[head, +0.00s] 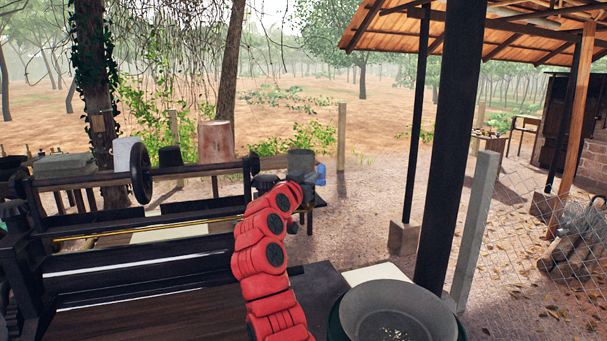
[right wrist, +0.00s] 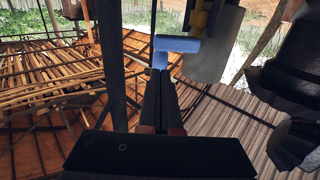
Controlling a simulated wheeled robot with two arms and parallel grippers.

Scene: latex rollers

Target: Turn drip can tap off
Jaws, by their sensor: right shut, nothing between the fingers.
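The drip can (head: 301,161) is a grey can at the far right end of the black roller machine in the head view. Its blue tap (head: 320,174) sticks out on the can's right side. The tap (right wrist: 178,45) is also large in the right wrist view, just beyond my fingertips. My right gripper (right wrist: 160,72) is shut and empty, with its tips at or very close to the tap; I cannot tell whether they touch. In the head view my red right arm reaches up to the can and hides part of that corner. My left gripper is not in view.
The black roller machine (head: 150,262) with a handwheel (head: 141,174) fills the left. A wide grey bowl (head: 398,312) stands at the front right. A dark post (head: 450,150) and a concrete post (head: 471,245) rise right of the arm.

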